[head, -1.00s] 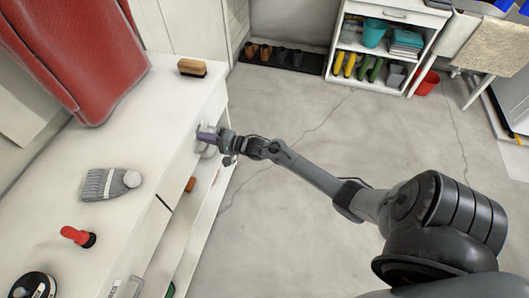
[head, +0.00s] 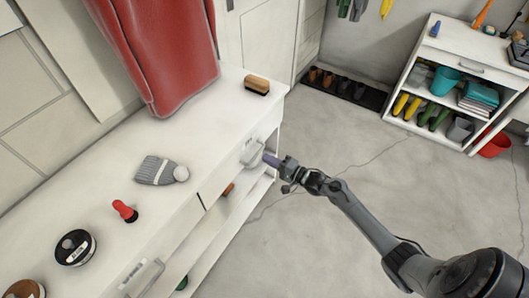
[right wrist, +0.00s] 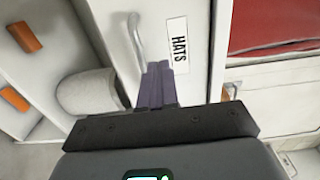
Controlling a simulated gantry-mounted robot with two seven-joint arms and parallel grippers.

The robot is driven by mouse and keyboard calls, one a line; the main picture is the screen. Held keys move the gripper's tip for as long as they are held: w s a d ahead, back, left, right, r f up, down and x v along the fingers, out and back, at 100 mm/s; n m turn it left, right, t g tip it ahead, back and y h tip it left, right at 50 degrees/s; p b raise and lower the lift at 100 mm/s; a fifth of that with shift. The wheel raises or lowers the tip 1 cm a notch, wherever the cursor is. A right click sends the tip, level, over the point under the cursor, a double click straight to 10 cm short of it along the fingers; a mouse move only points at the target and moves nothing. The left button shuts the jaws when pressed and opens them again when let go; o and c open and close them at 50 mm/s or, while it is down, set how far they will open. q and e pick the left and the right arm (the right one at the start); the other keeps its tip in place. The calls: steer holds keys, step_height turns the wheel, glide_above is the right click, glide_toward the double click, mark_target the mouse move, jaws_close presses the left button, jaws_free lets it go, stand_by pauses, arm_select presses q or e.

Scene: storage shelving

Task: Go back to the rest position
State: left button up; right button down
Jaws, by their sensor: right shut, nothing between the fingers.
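My right gripper (head: 268,158) is at the front of the white cabinet (head: 225,118), its purple fingers closed together and empty. Its tip is just right of the metal handle (head: 251,151) of the far drawer; whether it touches is hard to tell. In the right wrist view the closed fingers (right wrist: 157,82) point at the drawer front beside the handle (right wrist: 136,36) and the "HATS" label (right wrist: 178,45). The drawer looks shut. My left gripper is not in view.
On the cabinet top are a brush (head: 257,85), a grey knit hat (head: 160,171), a red-handled item (head: 124,211) and a round tin (head: 75,247). Open floor (head: 330,120) lies right of the cabinet.

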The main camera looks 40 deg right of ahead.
steer(key=s+a+f+p, duration=0.1)
steer(key=s+f, duration=0.2)
steer(key=s, duration=0.7)
steer(key=s+a+r+n+g, duration=0.1)
steer(key=s+a+n+g, duration=0.1)
steer(key=a, duration=0.6)
steer(key=s+a+r+n+g, duration=0.1)
steer(key=s+a+n+g, duration=0.15)
steer(key=a, duration=0.65)
steer(key=s+r+n+g+h, duration=0.45)
steer(key=s+n+g, duration=0.45)
steer(key=s+n, duration=0.4)
step_height(320, 180, up, 31)
steer(key=s+p, duration=0.1)
steer(key=p, duration=2.9)
steer(key=shift+a+f, duration=0.2)
steer(key=shift+a, duration=0.15)
steer(key=shift+m, duration=0.25)
